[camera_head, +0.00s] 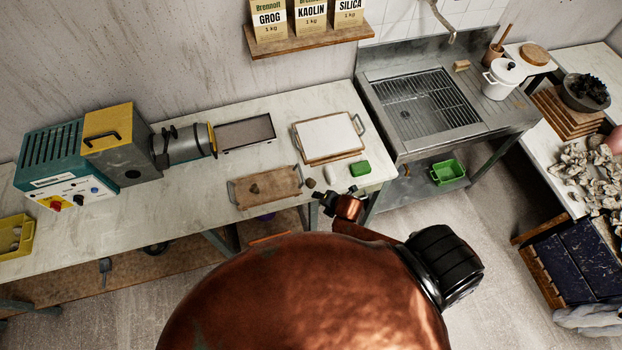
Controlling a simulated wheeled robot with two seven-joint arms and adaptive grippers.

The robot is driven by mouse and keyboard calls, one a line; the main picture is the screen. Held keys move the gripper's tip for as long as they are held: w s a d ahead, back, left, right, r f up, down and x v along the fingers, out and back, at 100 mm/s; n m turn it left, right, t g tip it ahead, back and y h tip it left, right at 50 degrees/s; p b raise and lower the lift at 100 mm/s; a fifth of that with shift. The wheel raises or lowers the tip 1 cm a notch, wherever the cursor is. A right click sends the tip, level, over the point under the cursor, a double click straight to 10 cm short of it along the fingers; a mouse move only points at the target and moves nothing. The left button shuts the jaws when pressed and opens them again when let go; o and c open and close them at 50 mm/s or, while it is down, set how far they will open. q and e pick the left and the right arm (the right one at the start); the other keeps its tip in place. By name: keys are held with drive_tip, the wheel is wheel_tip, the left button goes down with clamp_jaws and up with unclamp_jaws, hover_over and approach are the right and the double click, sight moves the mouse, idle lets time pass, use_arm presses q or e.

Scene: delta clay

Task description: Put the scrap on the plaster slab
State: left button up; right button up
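The plaster slab (325,136) is a white rectangle in a wood-edged tray with metal handles, at the right part of the worktop, with nothing on its top. A small brown-grey lump (310,183) lies on the worktop in front of it. Another brown lump (254,189) lies on a worn wooden board with handles, to the left. I cannot tell which lump is the scrap. My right gripper (321,200) is small and dark, at the worktop's front edge, just below and right of the first lump; its finger opening is unclear. My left gripper is not in view.
A metal sink (425,105) stands right.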

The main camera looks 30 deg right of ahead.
sight(312, 183)
drive_tip(key=w+r+n+p, duration=0.1)
drive_tip(key=n, duration=0.2)
drive_tip(key=w+r+n, duration=0.1)
drive_tip(key=r+n, duration=0.1)
drive_tip(key=n, duration=0.2)
drive_tip(key=w+d+r+n+p, duration=0.1)
drive_tip(key=n, duration=0.3)
drive_tip(key=shift+w+r+t+y+p, duration=0.3)
drive_tip(key=shift+r+t+y+p, duration=0.05)
drive_tip(key=shift+r+t+y, duration=0.05)
drive_tip(key=shift+w+d+r+n, duration=0.1)
drive_tip(key=shift+w+n, duration=0.05)
drive_tip(key=shift+n, duration=0.45)
drive_tip(key=shift+w+r+n, duration=0.1)
drive_tip(key=shift+n, duration=0.5)
drive_tip(key=shift+x, duration=1.15)
drive_tip(key=shift+w+f+p, duration=0.45)
drive_tip(key=x, duration=0.4)
drive_tip(key=shift+f, duration=0.1)
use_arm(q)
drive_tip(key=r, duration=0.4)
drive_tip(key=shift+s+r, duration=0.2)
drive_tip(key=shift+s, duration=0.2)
use_arm(e)
drive_tip(key=shift+c, duration=0.4)
drive_tip(key=c, duration=0.9)
clamp_jaws()
